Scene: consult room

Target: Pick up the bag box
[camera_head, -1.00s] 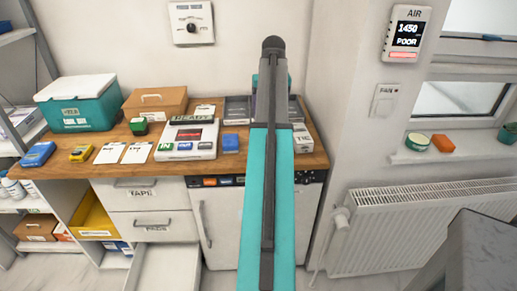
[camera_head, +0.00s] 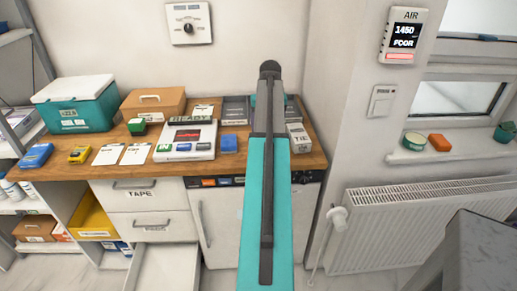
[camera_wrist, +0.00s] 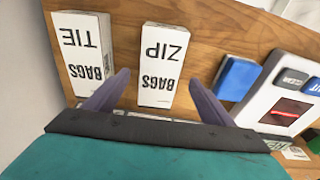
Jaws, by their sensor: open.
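Two white bag boxes stand side by side on the wooden counter in the wrist view. One is marked BAGS ZIP (camera_wrist: 163,66), the other BAGS TIE (camera_wrist: 82,52). My gripper (camera_wrist: 159,77) is open, and its two purple fingers show on either side of the ZIP box. The left finger also shows close to the TIE box's lower right corner. I cannot tell whether either finger touches a box. In the head view the TIE box (camera_head: 299,140) shows right of my arm, which hides the ZIP box and my gripper.
A blue block (camera_wrist: 238,78) and a white panel device (camera_wrist: 290,110) stand right of the ZIP box in the wrist view. A teal cooler (camera_head: 76,115) and a brown case (camera_head: 153,104) stand at the counter's left. The wall rises behind the counter (camera_head: 110,168).

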